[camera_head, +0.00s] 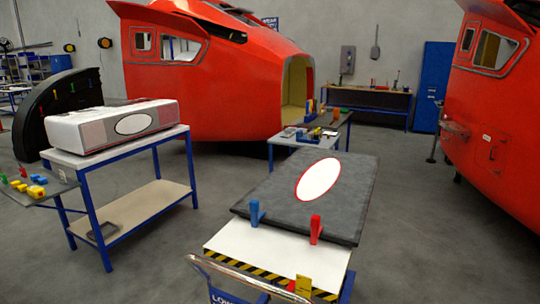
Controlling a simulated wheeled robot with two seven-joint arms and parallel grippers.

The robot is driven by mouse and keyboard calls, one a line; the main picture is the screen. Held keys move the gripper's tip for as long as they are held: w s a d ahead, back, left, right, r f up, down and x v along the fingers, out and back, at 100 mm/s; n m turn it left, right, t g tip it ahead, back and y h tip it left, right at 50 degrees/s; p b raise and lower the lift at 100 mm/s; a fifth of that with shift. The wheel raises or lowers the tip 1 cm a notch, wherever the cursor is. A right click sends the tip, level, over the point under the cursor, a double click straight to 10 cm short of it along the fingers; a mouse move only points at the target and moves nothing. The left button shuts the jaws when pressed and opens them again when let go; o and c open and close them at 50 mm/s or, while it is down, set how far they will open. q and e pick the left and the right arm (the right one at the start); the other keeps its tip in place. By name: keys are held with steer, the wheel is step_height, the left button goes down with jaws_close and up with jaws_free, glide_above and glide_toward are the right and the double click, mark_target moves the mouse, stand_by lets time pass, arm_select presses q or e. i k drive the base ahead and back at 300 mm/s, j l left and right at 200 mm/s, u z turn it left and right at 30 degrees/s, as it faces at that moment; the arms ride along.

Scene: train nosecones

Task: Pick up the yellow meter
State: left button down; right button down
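A small yellow upright block (303,286) shows at the bottom of the head view, at the near edge of the cart by its push handle. It may be the yellow meter, but it is too small to be sure. Other small yellow pieces (36,191) lie among red and green ones on the dark side table at the left. Neither of my grippers shows in the view.
The cart (225,241) carries a dark panel (335,184) with a blue clamp (256,213) and a red clamp (315,229). A blue-framed table (172,136) with a white box (90,133) stands left. Red nosecones (215,85) stand behind and right. Grey floor between is clear.

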mark_target(33, 191)
steer(key=u, duration=1.5)
steer(key=i+j+u, duration=0.1)
steer(key=i+j, duration=0.45)
steer(key=i, duration=0.2)
steer(key=i+j, duration=0.25)
steer(key=i, duration=0.3)
steer(key=i+j, duration=0.3)
steer(key=i, duration=0.2)
steer(key=i+l+z, duration=0.25)
steer(key=i+z, duration=0.2)
steer(key=i, duration=0.2)
steer(key=i+z, duration=0.45)
steer(key=i, duration=0.25)
steer(key=i+j+z, duration=0.25)
steer(key=i+z, duration=0.2)
steer(key=i, duration=0.2)
steer(key=i+l+u, duration=0.15)
steer(key=i, duration=0.4)
steer(key=i+l+u, duration=0.2)
steer(key=i, duration=0.3)
